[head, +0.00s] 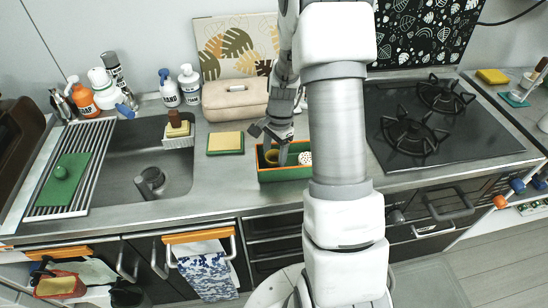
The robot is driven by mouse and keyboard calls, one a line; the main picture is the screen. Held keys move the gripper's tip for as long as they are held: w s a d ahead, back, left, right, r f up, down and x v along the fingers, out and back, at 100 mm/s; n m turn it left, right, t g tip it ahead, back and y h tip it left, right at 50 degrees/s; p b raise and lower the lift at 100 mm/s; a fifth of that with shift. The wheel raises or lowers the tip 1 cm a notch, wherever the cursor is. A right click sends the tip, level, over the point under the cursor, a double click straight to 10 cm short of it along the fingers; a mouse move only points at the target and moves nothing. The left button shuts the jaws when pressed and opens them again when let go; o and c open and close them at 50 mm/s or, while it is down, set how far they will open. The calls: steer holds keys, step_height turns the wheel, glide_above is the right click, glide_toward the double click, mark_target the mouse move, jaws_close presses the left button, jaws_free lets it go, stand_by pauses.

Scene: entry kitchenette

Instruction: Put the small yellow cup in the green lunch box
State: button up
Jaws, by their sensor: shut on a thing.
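The green lunch box (284,174) with an orange inner edge stands open on the counter, in front of the beige case. My gripper (275,153) reaches down into its left part, pointing downward. It is shut on the small yellow cup (271,157), which shows at the fingertips inside the box walls. The fingers hide part of the cup, and I cannot tell whether it touches the box floor. A white dotted thing (304,158) lies in the right part of the box, partly hidden by my arm.
A yellow-and-green sponge (226,142) lies left of the box. A beige case (235,99) stands behind. The sink (150,165) is at left, the black stove (430,125) at right. Bare counter runs in front of the sponge.

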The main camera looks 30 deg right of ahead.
steer(key=shift+f, duration=0.15)
steer(key=shift+f, duration=0.15)
steer(key=o, duration=1.1)
steer(key=shift+c, duration=0.2)
